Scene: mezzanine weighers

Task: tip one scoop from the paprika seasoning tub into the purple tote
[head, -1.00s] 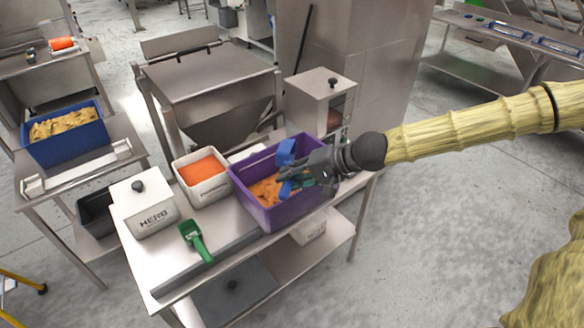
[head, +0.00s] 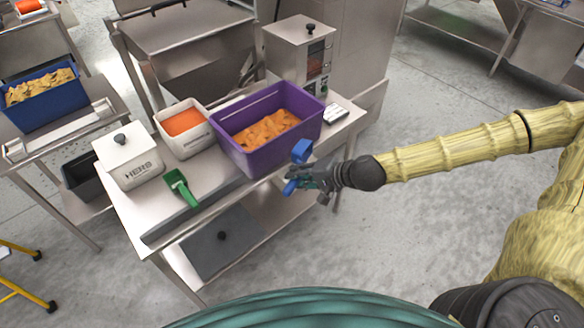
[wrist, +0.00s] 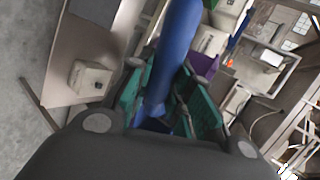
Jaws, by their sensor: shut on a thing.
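The purple tote (head: 237,147) stands on the steel table in the head view, with orange-brown chips inside. The white paprika tub (head: 190,144) stands open to its left, full of orange-red powder. My gripper (head: 303,182) is off the tote's front right corner, beyond the table's front edge. It is shut on a blue scoop (head: 301,151), whose ends stick out above and below the fingers. In the wrist view the blue scoop (wrist: 178,50) runs between the teal fingers. I cannot tell whether the scoop holds any powder.
A steel machine (head: 300,50) stands behind the tote. A blue bin of chips (head: 43,107) is on the left table. The floor on the right is clear.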

